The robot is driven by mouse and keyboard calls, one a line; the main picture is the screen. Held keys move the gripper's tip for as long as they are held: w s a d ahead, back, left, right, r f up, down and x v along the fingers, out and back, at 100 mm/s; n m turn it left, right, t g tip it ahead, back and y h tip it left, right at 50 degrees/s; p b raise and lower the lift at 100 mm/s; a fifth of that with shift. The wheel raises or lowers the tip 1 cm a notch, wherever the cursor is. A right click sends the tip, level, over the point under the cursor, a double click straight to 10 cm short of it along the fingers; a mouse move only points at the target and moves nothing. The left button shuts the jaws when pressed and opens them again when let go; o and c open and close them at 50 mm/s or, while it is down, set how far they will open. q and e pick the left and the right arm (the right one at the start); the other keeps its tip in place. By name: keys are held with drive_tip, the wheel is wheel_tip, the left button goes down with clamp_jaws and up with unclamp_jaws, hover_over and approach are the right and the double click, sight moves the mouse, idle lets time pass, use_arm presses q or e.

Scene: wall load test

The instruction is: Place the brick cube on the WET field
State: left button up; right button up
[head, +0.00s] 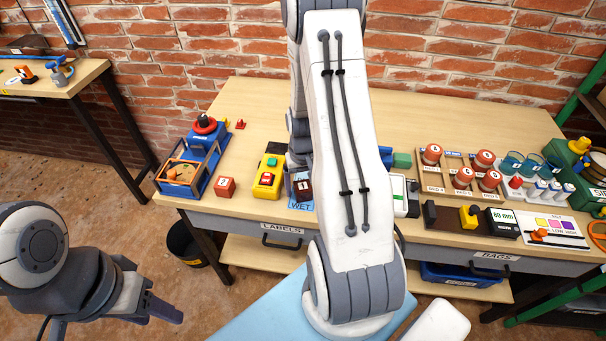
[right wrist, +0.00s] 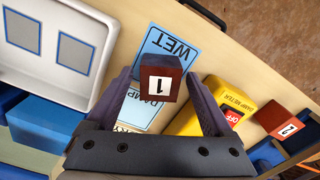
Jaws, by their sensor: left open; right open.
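A dark red brick cube marked 1 (right wrist: 160,78) stands between the fingers of my right gripper (right wrist: 157,73), which is open with gaps on both sides of it. The cube overlaps the blue WET field (right wrist: 167,47) on its side toward the DAMP field (right wrist: 140,108); I cannot tell whether it lies fully inside WET. In the head view the cube (head: 303,187) shows behind the WET lettering (head: 301,206), and my right arm hides most of the gripper. My left gripper (head: 155,291) is open and empty at the lower left, away from the bench.
A second red cube marked 2 (head: 225,187) and the yellow damp meter (head: 268,178) stand left of the fields. A white tray (right wrist: 60,45) lies on the other side. Red-lidded jars (head: 432,154) and a scale fill the right bench.

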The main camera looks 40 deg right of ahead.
sight(303, 186)
wheel_tip(303, 186, up, 12)
drive_tip(key=shift+f, duration=0.2)
drive_tip(key=s+a+r+n, duration=0.1)
drive_tip(key=a+r+n, duration=0.2)
drive_tip(key=a, duration=0.6)
drive_tip(key=s+a+r+n, duration=0.1)
drive_tip(key=a+r+n, duration=0.15)
drive_tip(key=a, duration=0.65)
drive_tip(key=s+a+r+n+y, duration=0.1)
drive_tip(key=s+a+r+n, duration=0.1)
drive_tip(key=s+a+n, duration=0.5)
drive_tip(key=s+a, duration=0.6)
drive_tip(key=s, duration=0.1)
drive_tip(key=shift+s+r, duration=0.2)
drive_tip(key=shift+r, duration=0.2)
